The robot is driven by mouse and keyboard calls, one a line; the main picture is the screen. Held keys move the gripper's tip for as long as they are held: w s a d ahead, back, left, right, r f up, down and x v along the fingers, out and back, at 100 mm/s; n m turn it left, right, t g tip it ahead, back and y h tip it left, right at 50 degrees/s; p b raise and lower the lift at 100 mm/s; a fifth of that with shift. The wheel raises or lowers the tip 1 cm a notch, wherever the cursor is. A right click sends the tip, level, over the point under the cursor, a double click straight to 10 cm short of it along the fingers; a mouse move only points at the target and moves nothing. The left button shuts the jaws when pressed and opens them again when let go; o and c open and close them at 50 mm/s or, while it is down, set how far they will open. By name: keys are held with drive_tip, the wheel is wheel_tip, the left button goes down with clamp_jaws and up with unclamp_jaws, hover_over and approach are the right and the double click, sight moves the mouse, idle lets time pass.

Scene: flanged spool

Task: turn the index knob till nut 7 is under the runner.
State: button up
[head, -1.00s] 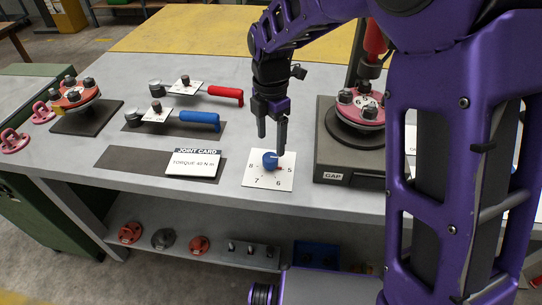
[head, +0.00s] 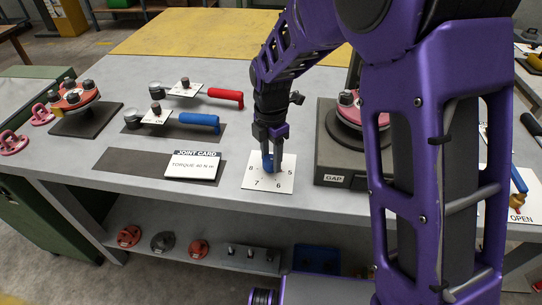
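The blue index knob (head: 268,163) stands on a white dial plate (head: 253,178) near the front of the bench. The numbers 8, 7, 6 and 5 show around it; its pointer is hidden. My gripper (head: 271,163) is down at the knob, fingers on either side of it. Whether they press on it is too small to tell. The red flanged spool (head: 346,113) sits on the grey fixture marked GAP (head: 333,165), right of the dial. My arm covers most of the spool, so its numbers, nut 7 and the runner are hidden.
A torque card (head: 193,166) lies left of the dial. Red-handled (head: 226,94) and blue-handled (head: 200,119) tools lie behind it. Another red flanged part (head: 75,98) stands on a dark base at the left. The bench between card and dial is clear.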

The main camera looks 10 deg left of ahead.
clamp_jaws()
drive_tip(key=shift+m, duration=0.4)
drive_tip(key=m+p, duration=0.1)
drive_tip(key=m, duration=0.3)
drive_tip(key=shift+r+m, duration=0.1)
drive_tip(key=shift+m, duration=0.3)
drive_tip(key=m, duration=0.5)
drive_tip(key=shift+s, duration=0.1)
drive_tip(key=m, duration=0.6)
drive_tip(key=shift+m+p, duration=0.3)
drive_tip(key=shift+p, duration=0.1)
drive_tip(key=m, duration=0.6)
drive_tip(key=shift+m, duration=0.4)
